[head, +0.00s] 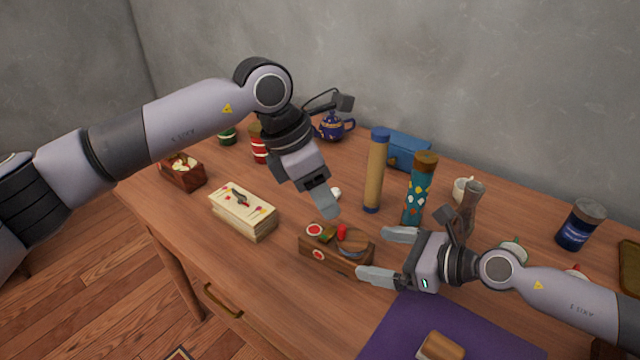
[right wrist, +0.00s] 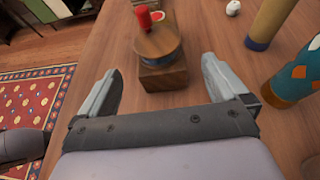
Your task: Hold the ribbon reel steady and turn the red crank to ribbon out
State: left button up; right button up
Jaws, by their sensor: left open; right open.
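The ribbon reel is a wooden block (head: 325,250) with a round wooden-topped drum at its right end, which shows in the right wrist view (right wrist: 160,45). The red crank (head: 342,232) stands up from the drum; its knob also shows in the right wrist view (right wrist: 143,16). My right gripper (head: 386,255) is open, with its fingers pointing at the reel's right end. In the right wrist view the drum end sits ahead between the spread fingertips, touching neither. My left gripper (head: 324,203) is open and empty, pointing down above and behind the reel.
A stack of cards or booklets (head: 243,212) lies left of the reel. A tan tube (head: 375,175) and a teal patterned tube (head: 418,190) stand behind my right gripper. A purple mat (head: 400,325) lies in front. A blue teapot (head: 332,128) and blue box (head: 407,150) stand at the back.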

aim_at(351, 248)
jog(key=shift+a+f, duration=0.1)
jog(key=shift+a, duration=0.05)
pick_arm(q)
jog(key=shift+w+a+r+t+y, duration=0.15)
jog(key=shift+w+r+t+y, duration=0.15)
jog(key=shift+w+r+t, duration=0.1)
pick_arm(e)
jog(key=shift+x, duration=3.4)
jog(key=c, duration=1.3)
jog(key=shift+c, duration=0.2)
pick_arm(q)
jog(key=d+f+m, duration=0.1)
jog(key=f, duration=0.2)
jog(key=w+d+f+m+g, duration=0.1)
jog(key=f, duration=0.2)
jog(key=d+f+m, duration=0.1)
jog(key=f+m, duration=0.1)
jog(key=f, duration=0.1)
jog(key=shift+w+d+f, duration=0.1)
jog(key=shift+w+d, duration=0.05)
jog(key=shift+w, duration=0.05)
jog(key=shift+h, duration=0.4)
grip_shut()
